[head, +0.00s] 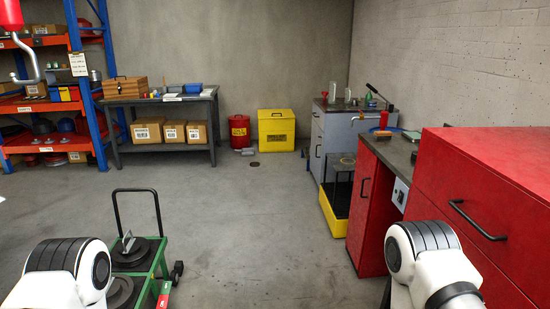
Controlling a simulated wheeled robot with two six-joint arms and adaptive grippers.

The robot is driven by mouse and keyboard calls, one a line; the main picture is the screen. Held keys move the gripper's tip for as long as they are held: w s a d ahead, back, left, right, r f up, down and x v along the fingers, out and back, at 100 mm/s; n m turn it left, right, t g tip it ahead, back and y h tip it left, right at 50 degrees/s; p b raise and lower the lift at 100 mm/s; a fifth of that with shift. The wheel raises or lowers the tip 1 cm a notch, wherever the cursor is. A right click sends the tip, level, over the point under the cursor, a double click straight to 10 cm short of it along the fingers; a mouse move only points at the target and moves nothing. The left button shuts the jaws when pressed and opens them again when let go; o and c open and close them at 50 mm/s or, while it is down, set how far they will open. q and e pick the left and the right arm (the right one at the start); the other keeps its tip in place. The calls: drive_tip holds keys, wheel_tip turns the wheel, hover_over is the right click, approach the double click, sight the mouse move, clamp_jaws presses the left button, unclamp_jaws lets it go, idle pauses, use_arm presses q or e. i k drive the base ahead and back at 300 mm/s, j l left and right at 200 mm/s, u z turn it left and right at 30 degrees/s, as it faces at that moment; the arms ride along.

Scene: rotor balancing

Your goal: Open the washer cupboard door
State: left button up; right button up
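No label in view marks which cupboard is the washer cupboard. A grey-blue cabinet (343,128) stands against the right wall, with small bottles and a black lever on top. A narrow front with a handle shows on its left side, and its door looks shut. A red cupboard (369,205) stands nearer under a dark worktop, with a small dark handle on its front. Its door also looks shut. White links of my two arms show at the bottom left and bottom right, but neither gripper is in view.
A large red cabinet (484,190) with a black handle fills the near right. A yellow tray stand (334,212) sits beside the grey cabinet. A green cart (142,262) carrying dark discs stands near left. Blue-orange shelves (75,75) and a workbench (165,101) stand behind. The middle floor is clear.

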sight(366, 174)
drive_tip(key=i+z, duration=0.2)
drive_tip(key=i, duration=0.25)
drive_tip(key=i+j+z, duration=0.2)
drive_tip(key=i, duration=0.3)
drive_tip(key=i+j+z, duration=0.2)
drive_tip(key=i, duration=0.25)
drive_tip(key=i+j+z, duration=0.15)
drive_tip(key=i, duration=0.3)
drive_tip(key=i+j+z, duration=0.5)
drive_tip(key=z, duration=0.15)
drive_tip(key=i+j+z, duration=0.3)
drive_tip(key=j+z, duration=0.35)
drive_tip(key=i+j+z, duration=0.15)
drive_tip(key=j+z, duration=0.15)
drive_tip(key=j, duration=0.2)
